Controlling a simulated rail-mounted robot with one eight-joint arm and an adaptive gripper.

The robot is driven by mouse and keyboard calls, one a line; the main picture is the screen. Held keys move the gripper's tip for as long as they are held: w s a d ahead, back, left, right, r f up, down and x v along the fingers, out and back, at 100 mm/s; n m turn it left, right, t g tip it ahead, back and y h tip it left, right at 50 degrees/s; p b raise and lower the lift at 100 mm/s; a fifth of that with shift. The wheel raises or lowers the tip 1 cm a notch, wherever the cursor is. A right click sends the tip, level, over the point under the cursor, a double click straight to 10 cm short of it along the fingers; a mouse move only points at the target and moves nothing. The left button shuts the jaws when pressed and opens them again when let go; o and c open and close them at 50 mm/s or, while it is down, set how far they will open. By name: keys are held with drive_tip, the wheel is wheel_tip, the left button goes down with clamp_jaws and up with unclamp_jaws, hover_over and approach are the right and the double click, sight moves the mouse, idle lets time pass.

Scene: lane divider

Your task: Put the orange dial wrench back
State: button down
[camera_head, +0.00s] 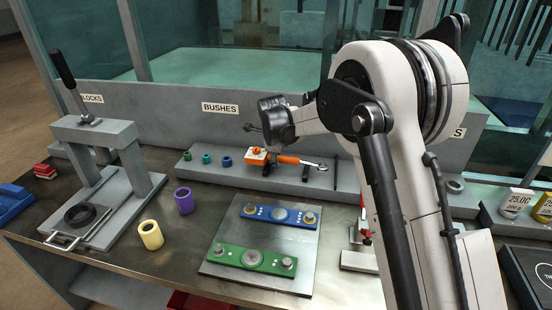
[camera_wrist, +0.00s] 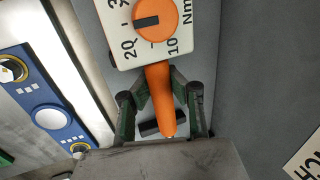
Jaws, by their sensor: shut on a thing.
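The orange dial wrench (camera_head: 288,159) lies roughly level at the grey back ledge in the head view, its orange and white dial box at the left and its metal ratchet head at the right. In the wrist view, the white dial face (camera_wrist: 158,26) and orange handle (camera_wrist: 160,90) are seen close up. My gripper (camera_wrist: 162,92) is shut on the handle, one finger on each side. A short black piece (camera_wrist: 150,128) shows behind the handle. The handle's lower end is partly hidden. I cannot tell whether the wrench touches the ledge.
Green and teal bushes (camera_head: 206,158) stand left of the wrench on the ledge (camera_head: 225,174). Blue (camera_head: 281,215) and green (camera_head: 250,258) bars lie on a plate in front. Purple (camera_head: 184,201) and yellow (camera_head: 150,235) bushes and a grey press (camera_head: 127,150) stand left.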

drive_tip(key=shift+f, duration=0.55)
drive_tip(key=shift+f+b, duration=0.35)
drive_tip(key=shift+b, duration=0.2)
drive_tip(key=c, duration=1.7)
unclamp_jaws()
drive_tip(key=v, duration=1.2)
